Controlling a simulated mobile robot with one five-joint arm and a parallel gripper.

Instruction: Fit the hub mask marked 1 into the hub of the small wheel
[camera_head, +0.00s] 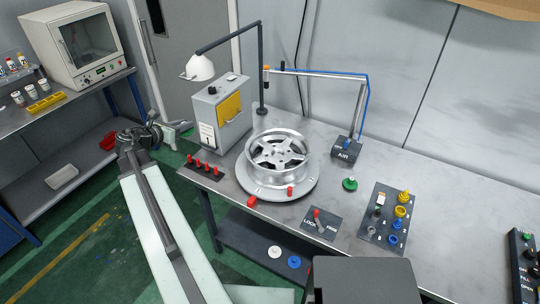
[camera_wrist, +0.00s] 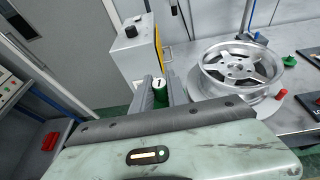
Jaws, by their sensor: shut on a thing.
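A silver spoked wheel (camera_head: 297,151) lies flat on a round grey plate (camera_head: 251,185) on the bench, right of my gripper. It also shows in the wrist view (camera_wrist: 212,73), its hub at the middle of the spokes. No second wheel is in view.
A grey box with a yellow panel (camera_head: 228,106) and a lamp (camera_head: 199,68) stand behind the wheel. Red pegs (camera_head: 205,168) stand in a row at the bench's left edge. An AIR post (camera_head: 346,150), green knob (camera_head: 349,184), LOCK/FREE lever (camera_head: 318,218) and a panel of caps (camera_head: 376,227) are rightward.

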